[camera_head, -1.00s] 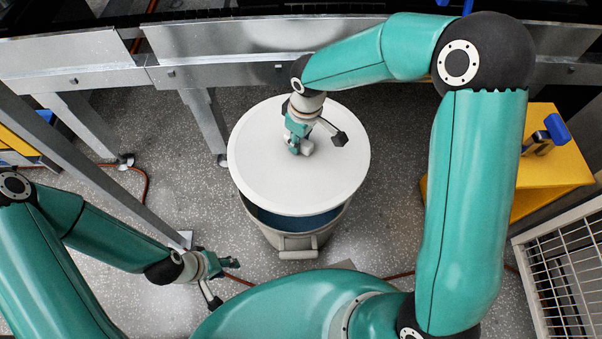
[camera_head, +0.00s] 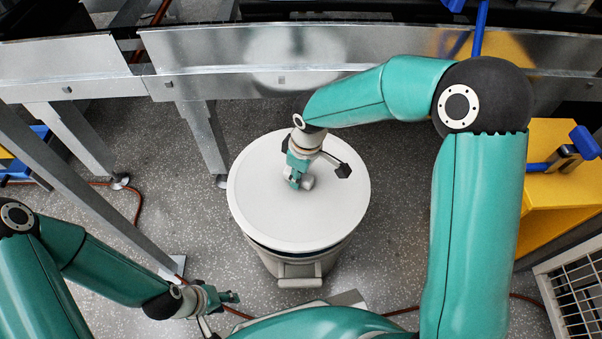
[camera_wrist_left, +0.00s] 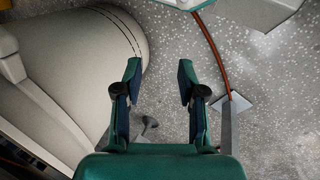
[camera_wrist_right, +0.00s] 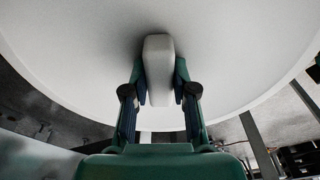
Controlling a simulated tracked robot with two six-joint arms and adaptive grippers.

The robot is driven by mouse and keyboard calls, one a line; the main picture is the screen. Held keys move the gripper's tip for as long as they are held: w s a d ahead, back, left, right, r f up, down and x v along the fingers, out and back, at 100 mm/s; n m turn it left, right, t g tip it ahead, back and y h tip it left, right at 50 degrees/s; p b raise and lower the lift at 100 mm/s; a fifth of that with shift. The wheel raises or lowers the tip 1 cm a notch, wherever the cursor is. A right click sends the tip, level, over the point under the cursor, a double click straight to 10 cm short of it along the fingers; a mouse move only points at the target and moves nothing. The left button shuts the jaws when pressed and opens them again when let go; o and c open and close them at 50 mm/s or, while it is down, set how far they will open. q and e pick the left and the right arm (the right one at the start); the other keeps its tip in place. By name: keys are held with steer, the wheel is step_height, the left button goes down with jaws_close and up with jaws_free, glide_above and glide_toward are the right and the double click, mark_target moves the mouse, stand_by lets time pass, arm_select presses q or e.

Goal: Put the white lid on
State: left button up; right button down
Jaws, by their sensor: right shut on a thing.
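The round white lid (camera_head: 265,205) is over the mouth of a grey bin (camera_head: 297,268) in the head view. It covers nearly all of the opening, with a dark line under its front edge; I cannot tell whether it is seated. My right gripper (camera_head: 298,182) is shut on the lid's handle, a pale block (camera_wrist_right: 158,65) seen between the fingers in the right wrist view. My left gripper (camera_head: 232,298) is low at the left of the bin and apart from it. In the left wrist view its fingers (camera_wrist_left: 160,85) are open and empty, with the bin's side (camera_wrist_left: 75,70) to the left.
A metal rail on legs (camera_head: 260,60) runs behind the bin. A slanted metal post (camera_head: 95,190) stands at the left. A yellow block with a blue handle (camera_head: 560,185) and a white wire basket (camera_head: 580,290) are at the right. An orange hose (camera_head: 135,205) lies on the floor.

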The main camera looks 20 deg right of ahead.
step_height(320, 180, down, 6)
steer(key=b, duration=0.4)
steer(key=shift+w+f, duration=0.15)
steer(key=shift+f, duration=0.05)
steer(key=shift+f, duration=0.1)
stand_by(2.3)
steer(key=c, duration=0.8)
jaws_free()
steer(key=shift+c, duration=0.2)
steer(key=o, duration=0.5)
